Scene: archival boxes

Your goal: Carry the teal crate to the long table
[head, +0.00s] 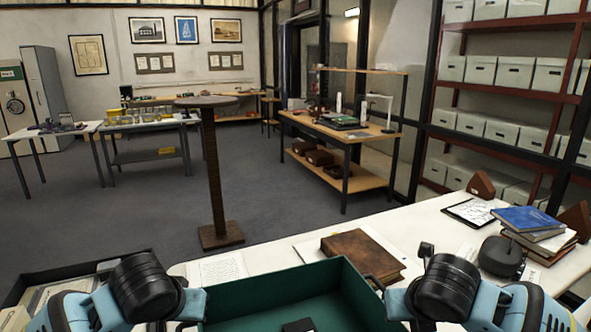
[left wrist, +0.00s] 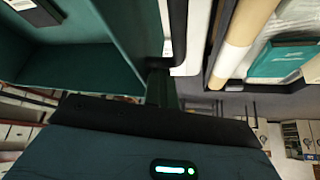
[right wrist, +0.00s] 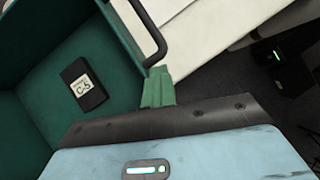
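The teal crate (head: 270,288) is at the bottom middle of the head view, open at the top. A small black item with a white label lies inside it. It shows in the right wrist view (right wrist: 81,83). My left gripper (head: 197,303) is at the crate's left side and my right gripper (head: 392,303) at its right side. In both wrist views the fingers are close together at the crate's wall, beside a dark handle (right wrist: 155,40). The exact contact is partly hidden. The long table (head: 450,240) is white and stands just beyond the crate, running to the right.
A brown book (head: 360,252), papers, a clipboard (head: 472,211), blue books (head: 528,219) and a dark round object (head: 500,257) lie on the long table. Another box with folders (head: 70,290) is at lower left. A tall round stand (head: 212,170) is on the open floor beyond.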

